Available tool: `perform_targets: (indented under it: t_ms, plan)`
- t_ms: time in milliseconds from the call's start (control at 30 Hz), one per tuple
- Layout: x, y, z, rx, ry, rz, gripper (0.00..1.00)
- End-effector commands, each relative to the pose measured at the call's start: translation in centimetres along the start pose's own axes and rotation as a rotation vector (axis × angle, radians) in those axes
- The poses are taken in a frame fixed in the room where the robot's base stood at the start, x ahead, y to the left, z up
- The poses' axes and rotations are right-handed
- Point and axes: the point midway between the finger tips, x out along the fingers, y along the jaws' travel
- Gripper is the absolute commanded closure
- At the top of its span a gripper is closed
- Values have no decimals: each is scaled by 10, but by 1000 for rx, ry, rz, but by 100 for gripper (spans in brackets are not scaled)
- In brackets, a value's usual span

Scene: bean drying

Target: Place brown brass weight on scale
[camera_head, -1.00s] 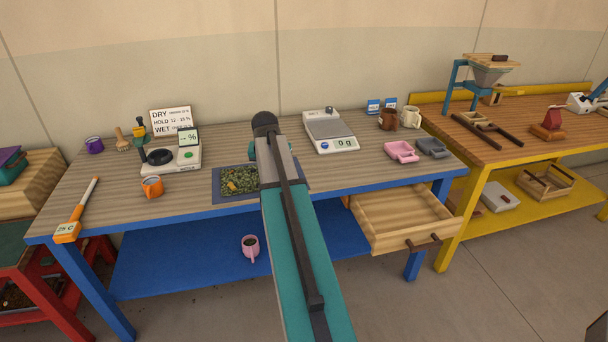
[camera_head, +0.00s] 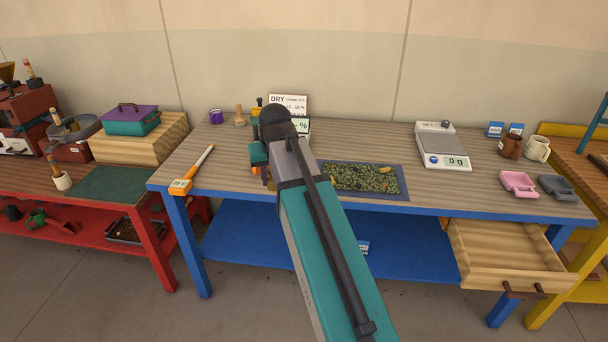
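The scale (camera_head: 442,150) stands at the back right of the blue-legged table, with a grey pan and a display reading 0 g. I cannot make out the brown brass weight anywhere. My gripper (camera_head: 264,174) is over the left-middle of the table, mostly hidden behind my own arm. Only a teal part and a small brownish patch show beside it, so I cannot tell whether it is open or holds anything. It is well left of the scale.
A blue tray of green beans (camera_head: 362,180) lies right of my arm. An orange-handled thermometer (camera_head: 182,186) lies at the left. Pink (camera_head: 518,184) and grey (camera_head: 558,187) dishes and two mugs are at the right. A drawer (camera_head: 505,262) stands open below. The moisture meter is mostly hidden.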

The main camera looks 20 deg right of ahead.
Motion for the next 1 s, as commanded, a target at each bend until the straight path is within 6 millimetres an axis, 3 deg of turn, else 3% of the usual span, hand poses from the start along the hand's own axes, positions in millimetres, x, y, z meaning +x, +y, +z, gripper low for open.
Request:
perform_targets:
  t_ms: [100, 333, 500, 1000]
  plan:
    - [-11, -38, 9, -74, 5, -30, 100]
    - [-24, -79, 22, -164, 7, -65, 100]
    - [-26, -88, 24, -183, 7, -72, 100]
    - [-26, -87, 24, -182, 8, -72, 100]
